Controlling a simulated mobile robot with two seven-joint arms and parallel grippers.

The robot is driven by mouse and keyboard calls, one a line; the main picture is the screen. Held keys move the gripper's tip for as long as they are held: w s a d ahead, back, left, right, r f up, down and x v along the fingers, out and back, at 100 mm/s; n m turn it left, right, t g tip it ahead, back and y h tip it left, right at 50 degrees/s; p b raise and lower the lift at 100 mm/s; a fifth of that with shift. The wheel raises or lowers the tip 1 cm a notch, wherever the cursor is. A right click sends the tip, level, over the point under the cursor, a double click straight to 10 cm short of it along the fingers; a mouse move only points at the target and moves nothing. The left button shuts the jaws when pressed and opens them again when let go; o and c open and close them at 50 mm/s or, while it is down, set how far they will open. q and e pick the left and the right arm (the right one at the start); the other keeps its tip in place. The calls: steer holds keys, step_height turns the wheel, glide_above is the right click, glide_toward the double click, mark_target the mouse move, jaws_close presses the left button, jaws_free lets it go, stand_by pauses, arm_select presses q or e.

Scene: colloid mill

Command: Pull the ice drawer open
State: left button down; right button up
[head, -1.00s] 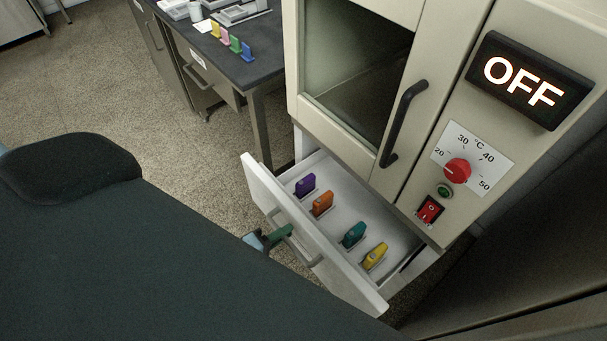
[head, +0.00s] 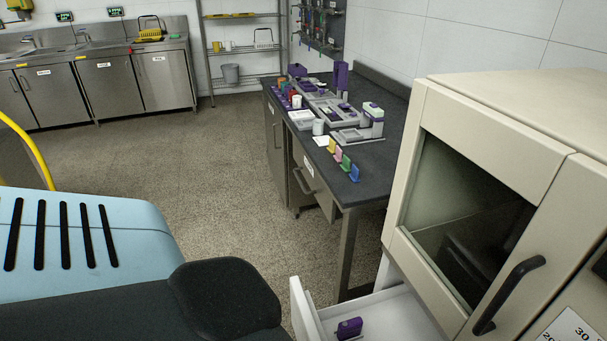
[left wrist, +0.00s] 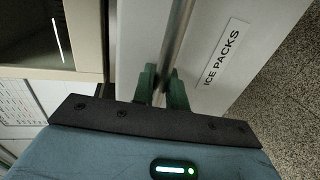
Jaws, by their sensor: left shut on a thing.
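The white ice drawer (head: 303,310) stands pulled out under the cream cabinet at the bottom of the head view, and only its far end shows. A purple ice pack (head: 349,328) stands inside it. In the left wrist view the drawer's white front (left wrist: 255,25) carries an "ICE PACKS" label (left wrist: 221,56). Its grey bar handle (left wrist: 178,40) runs between the green fingers of my left gripper (left wrist: 162,86), which is shut on it. My left gripper is outside the head view now. My right gripper is in neither view.
The cream cabinet (head: 490,150) with a dark window and black handle (head: 507,296) rises above the drawer. A dark bench (head: 375,170) with equipment and coloured clips stands behind it. Steel sinks and cupboards (head: 100,85) line the back left. The speckled floor (head: 210,190) between is clear.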

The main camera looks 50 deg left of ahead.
arm_select(q)
steer(key=c, duration=1.5)
jaws_free()
steer(key=shift+s, duration=0.1)
steer(key=v, duration=0.7)
steer(key=shift+s+a, duration=0.1)
steer(key=shift+s, duration=0.2)
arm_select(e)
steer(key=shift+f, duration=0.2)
